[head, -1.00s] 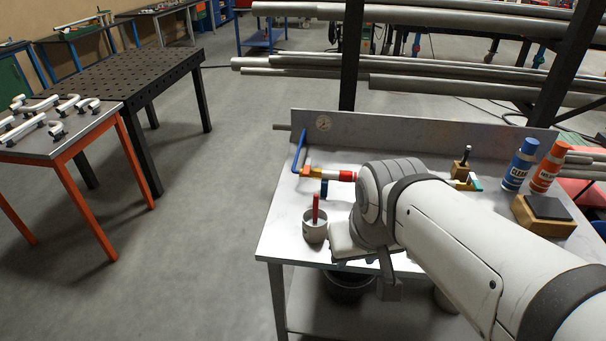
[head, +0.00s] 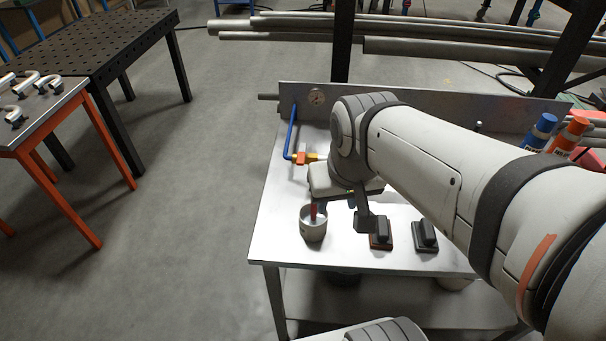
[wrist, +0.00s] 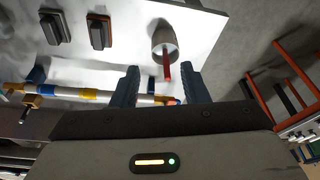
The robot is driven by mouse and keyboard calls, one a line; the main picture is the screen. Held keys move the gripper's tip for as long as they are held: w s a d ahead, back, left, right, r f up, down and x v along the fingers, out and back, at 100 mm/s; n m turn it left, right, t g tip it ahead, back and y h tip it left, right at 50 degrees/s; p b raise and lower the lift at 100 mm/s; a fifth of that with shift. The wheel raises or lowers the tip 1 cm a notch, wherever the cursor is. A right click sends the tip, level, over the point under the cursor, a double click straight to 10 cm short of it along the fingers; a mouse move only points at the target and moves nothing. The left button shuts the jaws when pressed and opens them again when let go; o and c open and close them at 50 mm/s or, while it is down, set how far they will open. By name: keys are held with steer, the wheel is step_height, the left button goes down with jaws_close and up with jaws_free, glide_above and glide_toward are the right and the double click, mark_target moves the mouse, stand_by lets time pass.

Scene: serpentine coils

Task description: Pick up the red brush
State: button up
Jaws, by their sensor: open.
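The red brush (head: 313,211) stands in a grey cup (head: 313,230) near the left front of the metal bench; only its red handle shows, and its lower end is hidden in the cup. In the wrist view the red brush (wrist: 167,68) leans out of the cup (wrist: 158,38), and its handle end lies toward the space between my fingers. My gripper (wrist: 158,84) is open and empty, with one dark blue finger on each side of that space. In the head view my wrist is just right of and above the cup, and my fingers are mostly hidden.
Two black-handled blocks (head: 380,236) (head: 425,237) stand right of the cup. A pipe assembly with a blue bent pipe (head: 293,135) lies behind it. Blue (head: 540,131) and orange (head: 570,136) bottles stand at back right. The floor left of the bench is clear.

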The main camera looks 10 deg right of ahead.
steer(key=w+a+f+m+g+b, duration=0.1)
steer(key=w+f+m+g+b, duration=0.45)
steer(key=w, duration=0.75)
steer(key=t+p, duration=0.2)
steer(key=p, duration=0.1)
glide_above(313, 219)
steer(key=shift+n, duration=0.25)
steer(key=f, duration=0.9)
steer(key=shift+w+d+f, duration=0.1)
steer(key=shift+w+f, duration=0.2)
steer(key=shift+c, duration=0.4)
jaws_close()
